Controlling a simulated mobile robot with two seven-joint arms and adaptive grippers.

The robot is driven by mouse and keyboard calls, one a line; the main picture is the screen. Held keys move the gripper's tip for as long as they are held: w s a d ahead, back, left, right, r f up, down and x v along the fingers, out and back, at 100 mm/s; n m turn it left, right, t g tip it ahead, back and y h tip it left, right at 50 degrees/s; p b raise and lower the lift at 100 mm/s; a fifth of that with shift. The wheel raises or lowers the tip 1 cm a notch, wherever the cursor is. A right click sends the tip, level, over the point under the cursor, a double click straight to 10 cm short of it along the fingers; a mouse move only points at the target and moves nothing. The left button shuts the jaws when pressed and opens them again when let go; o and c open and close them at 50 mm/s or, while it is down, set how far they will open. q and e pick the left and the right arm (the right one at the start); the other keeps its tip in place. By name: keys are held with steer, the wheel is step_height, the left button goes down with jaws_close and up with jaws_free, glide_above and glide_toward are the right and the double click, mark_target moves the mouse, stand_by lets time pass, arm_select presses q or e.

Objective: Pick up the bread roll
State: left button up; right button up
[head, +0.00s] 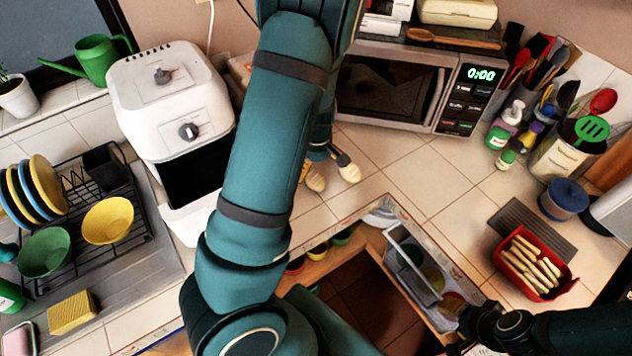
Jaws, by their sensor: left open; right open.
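I cannot make out a bread roll for certain. My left arm crosses the middle of the head view and hides much of the counter behind it. My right gripper (470,328) is low at the right, dark and partly seen, beside the open drawer's front corner. It is open; its fingertips are hard to make out.
An open drawer (410,232) with bowls juts out at centre right. A white air fryer (170,100) and dish rack (130,235) stand left. The microwave (400,90) is behind. A red basket of pale sticks (540,292) and a utensil pot (556,160) stand right.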

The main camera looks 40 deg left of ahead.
mark_target(315, 176)
arm_select(q)
step_height(315, 176, down, 3)
steer(key=shift+w+r, duration=0.1)
steer(key=shift+r, duration=0.1)
steer(key=f, duration=0.2)
steer(key=a+f+b, duration=0.1)
steer(key=f, duration=0.1)
steer(key=shift+w+a, duration=0.15)
steer(key=shift+w, duration=0.05)
steer(key=shift+f+b, duration=0.3)
steer(key=shift+f, duration=0.3)
steer(key=c, duration=1.2)
